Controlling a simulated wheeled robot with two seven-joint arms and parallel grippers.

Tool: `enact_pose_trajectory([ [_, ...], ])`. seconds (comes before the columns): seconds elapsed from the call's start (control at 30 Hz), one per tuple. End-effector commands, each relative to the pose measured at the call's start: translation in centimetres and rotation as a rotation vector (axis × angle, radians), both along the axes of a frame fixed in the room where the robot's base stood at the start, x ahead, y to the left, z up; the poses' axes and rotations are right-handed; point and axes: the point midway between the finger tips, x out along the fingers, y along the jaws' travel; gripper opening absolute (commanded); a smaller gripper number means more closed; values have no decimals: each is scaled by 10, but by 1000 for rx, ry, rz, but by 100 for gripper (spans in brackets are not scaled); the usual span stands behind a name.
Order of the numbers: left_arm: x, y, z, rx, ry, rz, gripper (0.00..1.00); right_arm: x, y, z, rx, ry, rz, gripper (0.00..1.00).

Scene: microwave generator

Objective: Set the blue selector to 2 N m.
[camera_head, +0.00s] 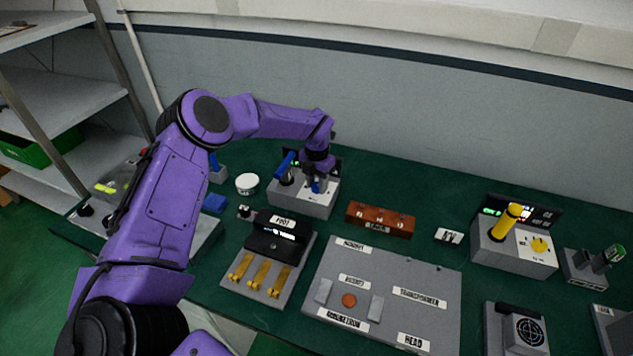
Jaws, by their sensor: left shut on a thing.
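The blue selector (315,186) sits on top of a grey box (296,204) with a dark display panel behind it, at the back middle of the table. My left gripper (315,181) points down over the right part of this box and is shut on the blue selector. The gripper hides most of the selector and its scale, so I cannot read its setting. A blue-handled lever (286,162) stands on the same box, left of the gripper. My right gripper is not in view.
A similar grey box (514,252) with a yellow lever stands at the right. In front are a panel with brass levers (254,278), a grey label board (385,262) and a brown block (380,219). A white round container (247,183) stands left of the selector box.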

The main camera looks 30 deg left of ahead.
Motion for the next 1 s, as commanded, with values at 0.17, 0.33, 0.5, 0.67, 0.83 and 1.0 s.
enact_pose_trajectory([
  [0.17,2,-1,-2,0,-6,16,7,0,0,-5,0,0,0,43],
  [0.33,2,-1,-4,-1,-7,86,7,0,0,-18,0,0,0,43],
  [0.5,2,0,-6,-1,-10,211,7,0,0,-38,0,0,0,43],
  [0.67,2,1,-7,-3,-10,359,7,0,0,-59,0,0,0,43],
  [0.83,2,2,-6,-2,-11,522,7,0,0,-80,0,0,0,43],
  [1.0,1,3,-6,-3,-11,686,7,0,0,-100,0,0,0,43],
])
